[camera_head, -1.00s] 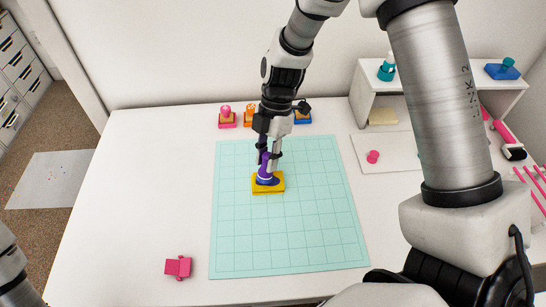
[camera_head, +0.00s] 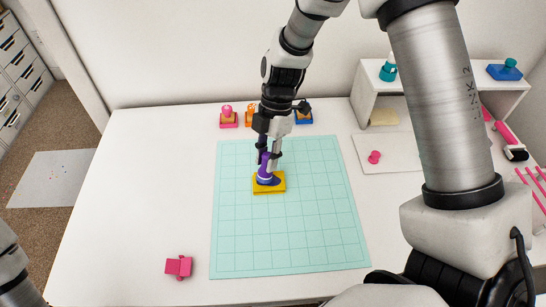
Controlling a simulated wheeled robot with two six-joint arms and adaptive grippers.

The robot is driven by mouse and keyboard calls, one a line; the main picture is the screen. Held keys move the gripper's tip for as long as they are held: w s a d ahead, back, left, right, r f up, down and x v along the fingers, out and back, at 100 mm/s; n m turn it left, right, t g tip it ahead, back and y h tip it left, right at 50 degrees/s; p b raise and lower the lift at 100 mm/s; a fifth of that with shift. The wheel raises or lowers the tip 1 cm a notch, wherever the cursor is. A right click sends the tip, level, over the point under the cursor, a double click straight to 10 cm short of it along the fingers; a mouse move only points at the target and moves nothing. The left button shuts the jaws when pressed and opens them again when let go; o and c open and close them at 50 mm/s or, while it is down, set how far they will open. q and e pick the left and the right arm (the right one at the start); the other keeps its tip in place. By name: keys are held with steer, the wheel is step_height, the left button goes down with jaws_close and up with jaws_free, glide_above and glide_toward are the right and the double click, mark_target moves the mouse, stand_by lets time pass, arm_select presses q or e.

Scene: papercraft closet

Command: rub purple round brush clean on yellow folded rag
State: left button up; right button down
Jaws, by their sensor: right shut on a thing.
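The yellow folded rag (camera_head: 278,188) lies flat on the teal gridded mat (camera_head: 300,232), in the mat's upper middle. The purple round brush (camera_head: 265,172) stands about upright on the rag, its round base appearing to touch the rag's top. My right gripper (camera_head: 269,158) reaches down from above and is shut on the brush's upper part, with its fingers partly hiding it. My left gripper is out of view; only a piece of my left arm shows at the lower left edge.
Several small stamp-like items, pink (camera_head: 228,119), orange (camera_head: 251,118) and blue (camera_head: 303,117), stand behind the mat. A pink block (camera_head: 179,267) lies at the front left. A white shelf (camera_head: 440,85) stands at the back right. The table's left side is clear.

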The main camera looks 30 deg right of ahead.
steer(key=shift+s+d+r+p, duration=0.2)
steer(key=shift+s+d+p, duration=0.05)
steer(key=shift+d+p, duration=0.25)
steer(key=shift+s+d+f, duration=0.1)
steer(key=shift+s+d, duration=0.15)
steer(key=shift+d, duration=0.25)
steer(key=shift+w+a+f+b, duration=0.15)
steer(key=shift+w+a+b, duration=0.2)
steer(key=shift+a, duration=0.3)
steer(key=shift+w+a, duration=0.2)
steer(key=shift+a, duration=0.2)
steer(key=shift+r+p, duration=0.5)
steer(key=shift+r, duration=0.35)
steer(key=shift+f+b, duration=0.65)
steer(key=shift+f, duration=0.15)
